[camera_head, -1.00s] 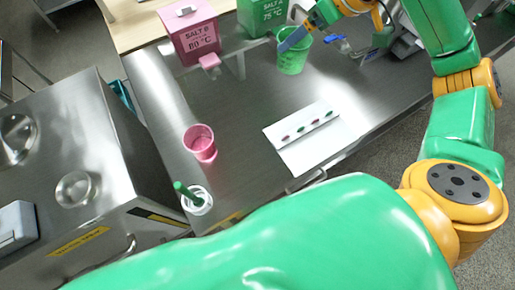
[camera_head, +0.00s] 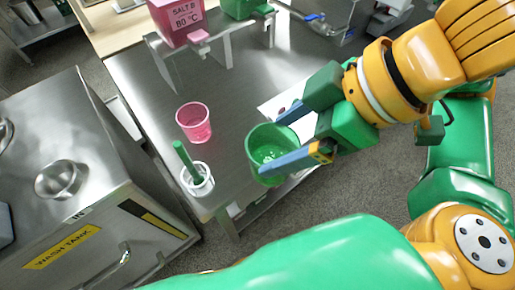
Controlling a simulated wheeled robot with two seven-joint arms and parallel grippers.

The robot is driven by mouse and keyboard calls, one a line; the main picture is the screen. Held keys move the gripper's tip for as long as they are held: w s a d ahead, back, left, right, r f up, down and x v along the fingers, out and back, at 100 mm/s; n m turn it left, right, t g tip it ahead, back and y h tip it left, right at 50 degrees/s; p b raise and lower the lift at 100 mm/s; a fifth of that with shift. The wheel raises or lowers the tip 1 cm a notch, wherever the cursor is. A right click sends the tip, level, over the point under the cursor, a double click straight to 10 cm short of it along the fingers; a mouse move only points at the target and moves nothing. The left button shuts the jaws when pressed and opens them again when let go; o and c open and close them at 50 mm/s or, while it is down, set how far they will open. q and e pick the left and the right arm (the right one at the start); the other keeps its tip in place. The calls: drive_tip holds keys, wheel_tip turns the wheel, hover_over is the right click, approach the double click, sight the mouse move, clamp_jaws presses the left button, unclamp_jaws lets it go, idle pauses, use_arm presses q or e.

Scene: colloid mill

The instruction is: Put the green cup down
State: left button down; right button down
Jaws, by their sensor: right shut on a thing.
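The green cup (camera_head: 266,141) is held by my right gripper (camera_head: 284,138), whose two blue fingers close on its rim and side. The cup is upright or slightly tilted, with green contents (camera_head: 267,154) inside. It appears to be above the front part of the steel table (camera_head: 140,82), to the right of the pink cup (camera_head: 194,122). I cannot tell how high above the table it is. My left gripper is not in view; a green arm link fills the bottom.
A white container with a green handle (camera_head: 190,168) stands just left of the held cup. A white sheet (camera_head: 270,108) lies partly hidden behind the gripper. The pink salt box (camera_head: 178,20) and green box (camera_head: 243,8) sit on a raised stand. The wash tank (camera_head: 85,190) is at left.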

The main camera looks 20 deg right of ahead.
drive_tip(key=shift+w+d+f+p, duration=0.3)
drive_tip(key=shift+w+f+p, duration=0.2)
drive_tip(key=shift+w+f, duration=1.75)
drive_tip(key=shift+w+d+f+p, duration=0.35)
drive_tip(key=shift+w+f+p, duration=0.15)
drive_tip(key=shift+w+f, duration=1.75)
drive_tip(key=shift+w+d+f+p, duration=0.3)
drive_tip(key=shift+w+f+p, duration=0.2)
drive_tip(key=shift+w+f, duration=1.75)
drive_tip(key=shift+w+r, duration=0.1)
drive_tip(key=shift+w, duration=0.1)
unclamp_jaws()
drive_tip(key=p+v, duration=0.1)
drive_tip(key=v, duration=1.1)
drive_tip(key=shift+r, duration=0.15)
